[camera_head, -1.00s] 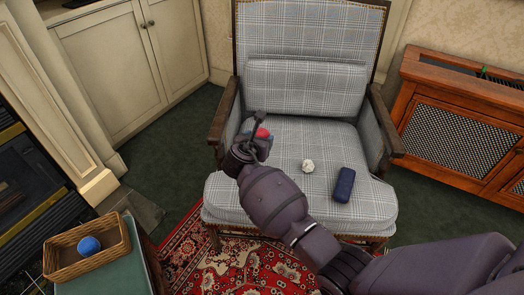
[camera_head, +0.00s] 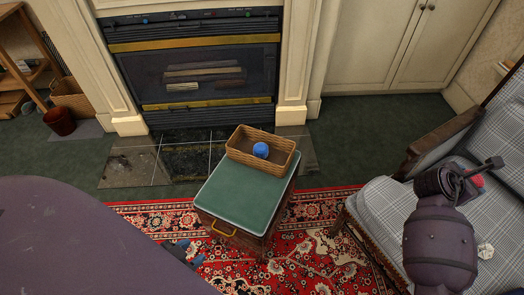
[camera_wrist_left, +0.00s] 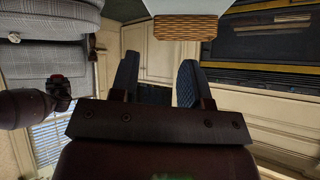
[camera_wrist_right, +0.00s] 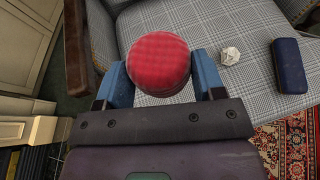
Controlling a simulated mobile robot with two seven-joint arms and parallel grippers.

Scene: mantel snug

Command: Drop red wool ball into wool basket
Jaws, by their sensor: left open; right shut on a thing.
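The red wool ball (camera_wrist_right: 158,58) is held between the two blue fingers of my right gripper (camera_wrist_right: 160,84), above the armchair seat. In the head view, only a bit of the ball (camera_head: 478,181) shows beside my right gripper (camera_head: 468,176). The wicker wool basket (camera_head: 286,163) stands on a green-topped chest and holds a blue ball (camera_head: 261,150). It is well to the left of my right gripper. The basket's side also shows in the left wrist view (camera_wrist_left: 185,27). My left gripper (camera_wrist_left: 157,78) is open and empty; its blue fingers (camera_head: 186,252) are low beside the chest.
The plaid armchair (camera_head: 388,207) stands at the right, with a white crumpled ball (camera_wrist_right: 230,55) and a dark blue case (camera_wrist_right: 289,65) on its seat. The green chest top (camera_head: 233,195) is clear in front of the basket. A fireplace (camera_head: 195,75) is behind.

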